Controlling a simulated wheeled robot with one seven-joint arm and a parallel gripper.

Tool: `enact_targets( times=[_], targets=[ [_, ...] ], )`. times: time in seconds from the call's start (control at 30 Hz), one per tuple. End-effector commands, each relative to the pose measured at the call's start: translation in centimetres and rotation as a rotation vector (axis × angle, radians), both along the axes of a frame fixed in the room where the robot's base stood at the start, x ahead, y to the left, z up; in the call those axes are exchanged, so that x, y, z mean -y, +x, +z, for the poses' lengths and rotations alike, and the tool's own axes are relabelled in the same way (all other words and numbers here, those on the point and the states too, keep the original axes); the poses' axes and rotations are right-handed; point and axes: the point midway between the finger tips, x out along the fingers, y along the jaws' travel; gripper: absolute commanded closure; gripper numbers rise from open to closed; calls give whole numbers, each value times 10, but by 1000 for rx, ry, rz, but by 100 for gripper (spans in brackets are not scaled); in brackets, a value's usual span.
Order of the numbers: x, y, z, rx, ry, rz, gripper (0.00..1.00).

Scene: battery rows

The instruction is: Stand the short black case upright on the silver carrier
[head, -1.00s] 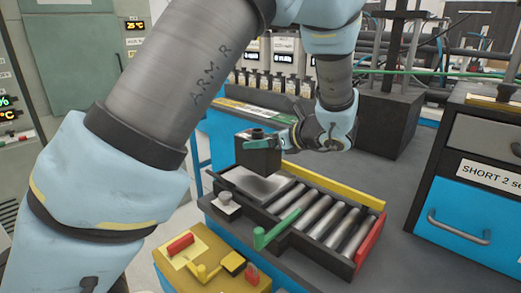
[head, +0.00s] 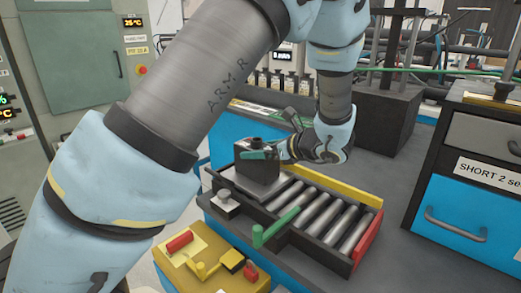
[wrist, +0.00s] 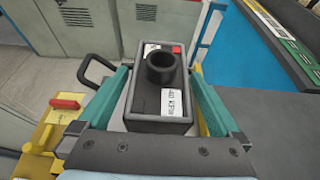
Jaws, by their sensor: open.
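The short black case (head: 254,168) stands upright at the left end of the roller tray, on the silver carrier (head: 262,192), which shows only in part beneath it. In the wrist view the case (wrist: 160,100) is seen from above, with a round black neck and red and white labels. My gripper (wrist: 158,80) is open, with one teal finger on each side of the case. In the head view my gripper (head: 262,154) reaches in from the right at the case's upper part; its far finger is hidden.
Rollers (head: 325,218) run right of the case, with a yellow rail (head: 335,184) behind and a red end (head: 368,240). A green lever (head: 272,228) and a small knob (head: 224,200) stand in front. A yellow box (head: 205,262) is nearer. A blue drawer cabinet (head: 465,215) is at right.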

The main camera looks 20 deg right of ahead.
Motion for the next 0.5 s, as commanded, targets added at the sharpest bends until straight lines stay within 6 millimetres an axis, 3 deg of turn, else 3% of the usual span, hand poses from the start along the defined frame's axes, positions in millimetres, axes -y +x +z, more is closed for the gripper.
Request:
enact_targets(
  times=[0.17, 0.5],
  targets=[
    [4, -7, 5, 0, -2, -2, 0],
    [33, -63, 29, 0, -4, -4, 0]
  ],
)
